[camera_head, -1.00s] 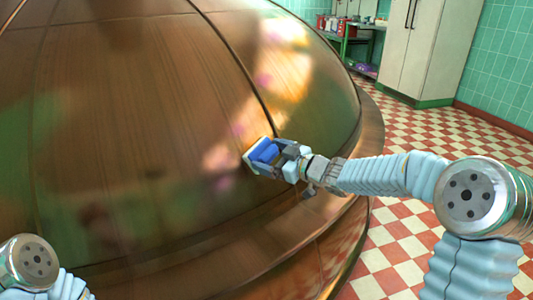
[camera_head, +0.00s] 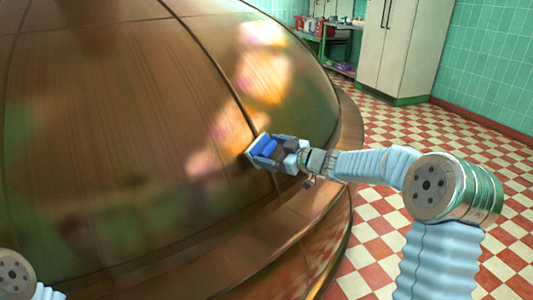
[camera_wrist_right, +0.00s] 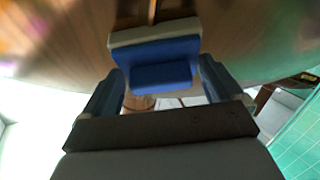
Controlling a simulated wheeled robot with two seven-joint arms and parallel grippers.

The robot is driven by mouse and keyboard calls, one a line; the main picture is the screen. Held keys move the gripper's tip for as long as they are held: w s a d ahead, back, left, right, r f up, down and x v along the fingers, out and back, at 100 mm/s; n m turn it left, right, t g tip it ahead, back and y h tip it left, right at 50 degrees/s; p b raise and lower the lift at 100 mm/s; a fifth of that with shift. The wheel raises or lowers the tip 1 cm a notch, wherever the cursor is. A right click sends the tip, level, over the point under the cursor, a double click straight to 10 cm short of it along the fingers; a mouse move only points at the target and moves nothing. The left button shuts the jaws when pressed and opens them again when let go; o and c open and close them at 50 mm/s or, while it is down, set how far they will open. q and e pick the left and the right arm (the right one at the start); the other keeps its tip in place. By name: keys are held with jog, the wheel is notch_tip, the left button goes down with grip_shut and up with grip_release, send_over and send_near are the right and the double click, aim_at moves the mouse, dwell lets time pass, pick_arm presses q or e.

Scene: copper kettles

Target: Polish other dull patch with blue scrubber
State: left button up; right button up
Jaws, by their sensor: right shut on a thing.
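The large copper kettle (camera_head: 130,130) fills the left and middle of the head view, its dome curved and shiny with blurred reflections. My right gripper (camera_head: 272,150) is shut on the blue scrubber (camera_head: 264,145), beside a dark seam of the dome. The scrubber's pale pad side faces the copper and appears to be against it or very close. In the right wrist view the blue scrubber (camera_wrist_right: 160,66) sits between the two fingers, with brown copper beyond it. I cannot clearly make out a dull patch. Of my left arm only a joint shows at the lower left; its gripper is out of view.
A wide copper ledge (camera_head: 345,165) rings the dome's base. Red and white checkered floor (camera_head: 455,160) lies open to the right. A cream cabinet (camera_head: 400,45) and a green shelf (camera_head: 325,40) with red items stand at the back, by green tiled walls.

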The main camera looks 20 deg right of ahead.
aim_at(253, 154)
jog(key=shift+s+a+f+b, duration=0.1)
jog(key=shift+s+a+b, duration=0.05)
jog(key=shift+a+b, duration=0.65)
jog(key=shift+s+a+b, duration=0.3)
jog(key=shift+s+a, duration=0.05)
jog(key=shift+a, duration=0.3)
jog(key=shift+s+a+b, duration=0.25)
jog(key=shift+s+a, duration=0.05)
jog(key=shift+a, duration=0.3)
jog(key=s+a+b, duration=0.3)
jog(key=a, duration=0.3)
dwell(0.4)
